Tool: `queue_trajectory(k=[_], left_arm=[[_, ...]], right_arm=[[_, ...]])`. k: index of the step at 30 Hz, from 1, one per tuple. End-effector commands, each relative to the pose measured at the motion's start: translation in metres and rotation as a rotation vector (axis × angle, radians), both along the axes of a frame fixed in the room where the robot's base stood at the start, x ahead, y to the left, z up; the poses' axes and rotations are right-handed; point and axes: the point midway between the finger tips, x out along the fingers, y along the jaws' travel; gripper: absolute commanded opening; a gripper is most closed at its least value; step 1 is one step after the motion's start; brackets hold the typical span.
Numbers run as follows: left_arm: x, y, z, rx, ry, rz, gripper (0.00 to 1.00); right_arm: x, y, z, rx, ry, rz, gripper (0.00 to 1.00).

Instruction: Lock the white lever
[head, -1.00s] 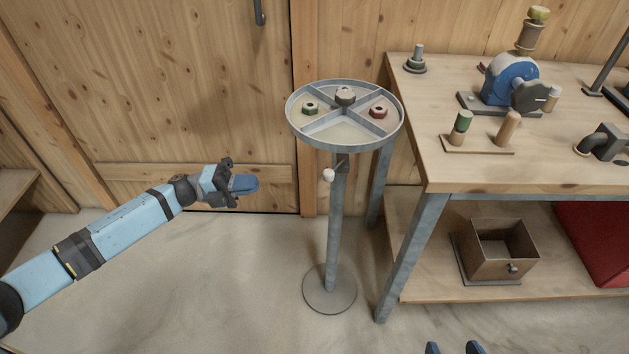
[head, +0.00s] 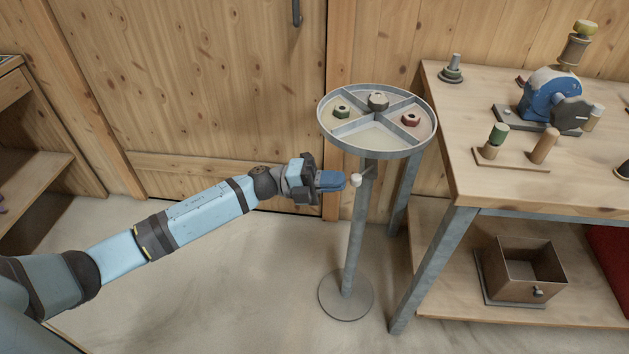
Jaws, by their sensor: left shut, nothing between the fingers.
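The white lever (head: 356,180) is a small white knob on a short arm. It sits on the post of a round metal stand (head: 353,240), just under the divided tray (head: 428,141). My left gripper (head: 342,181) is shut and empty. Its fingertips are just left of the white knob at about the same height; I cannot tell whether they touch it. My right gripper is not in view.
The tray holds a green nut (head: 341,112), a grey nut (head: 378,101) and a red nut (head: 410,119). A workbench (head: 460,150) with a blue device (head: 548,95) stands close on the right. A wooden door (head: 200,90) is behind. The floor left of the stand is clear.

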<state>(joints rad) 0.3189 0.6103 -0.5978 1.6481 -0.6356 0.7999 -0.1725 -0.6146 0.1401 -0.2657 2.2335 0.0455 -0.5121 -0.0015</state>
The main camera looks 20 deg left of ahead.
Motion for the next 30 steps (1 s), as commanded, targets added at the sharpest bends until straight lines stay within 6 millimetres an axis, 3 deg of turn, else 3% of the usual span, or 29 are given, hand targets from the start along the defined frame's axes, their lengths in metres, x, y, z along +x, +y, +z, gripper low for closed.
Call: queue_trajectory(k=[30], left_arm=[[-0.003,-0.014,0.003,0.000,0.002,0.087,0.00]], right_arm=[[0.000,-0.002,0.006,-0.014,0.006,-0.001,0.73]])
